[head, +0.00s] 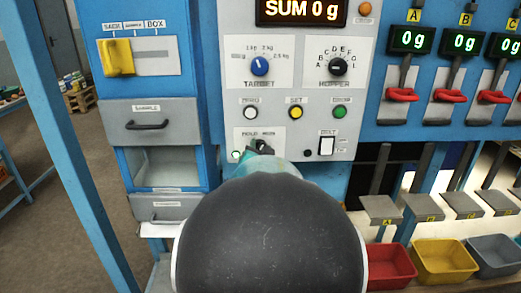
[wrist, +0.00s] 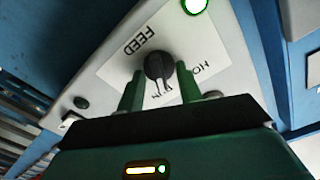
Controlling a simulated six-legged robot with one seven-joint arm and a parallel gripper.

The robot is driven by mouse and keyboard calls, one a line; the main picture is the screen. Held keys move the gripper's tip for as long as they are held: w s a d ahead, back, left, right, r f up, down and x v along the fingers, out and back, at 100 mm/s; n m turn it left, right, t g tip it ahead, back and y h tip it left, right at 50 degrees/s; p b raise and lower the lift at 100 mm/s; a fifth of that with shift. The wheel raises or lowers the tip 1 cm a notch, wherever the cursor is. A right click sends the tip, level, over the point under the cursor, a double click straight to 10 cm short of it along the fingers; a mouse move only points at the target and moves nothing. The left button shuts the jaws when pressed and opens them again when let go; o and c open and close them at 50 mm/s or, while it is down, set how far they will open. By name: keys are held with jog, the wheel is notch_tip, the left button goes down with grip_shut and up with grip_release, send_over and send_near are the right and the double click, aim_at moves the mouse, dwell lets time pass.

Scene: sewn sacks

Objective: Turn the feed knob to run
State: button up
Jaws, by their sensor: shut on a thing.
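The feed knob (wrist: 157,66) is a small dark round knob on a white plate (wrist: 120,72) marked FEED, seen tilted in the wrist view. Its narrow end points down in that picture, close to the RUN lettering; the HOLD lettering is to the right. The fingers partly cover the lettering, so the exact setting is hard to tell. My gripper (wrist: 159,73) has its two green fingers on either side of the knob, shut on it. In the head view the knob (head: 261,146) shows only partly above my arm, below the HOLD and RUN labels.
Above the feed plate are a white, a yellow (head: 295,112) and a green button (head: 340,112). The target knob (head: 260,66) and hopper knob (head: 338,67) sit higher. Red levers (head: 402,95) and bins are farther right.

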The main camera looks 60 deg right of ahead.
jog(key=shift+d+m, duration=0.1)
jog(key=shift+m, duration=0.3)
jog(key=o, duration=1)
jog(key=shift+w, duration=0.1)
jog(key=shift+c, duration=0.2)
jog(key=shift+a, duration=0.2)
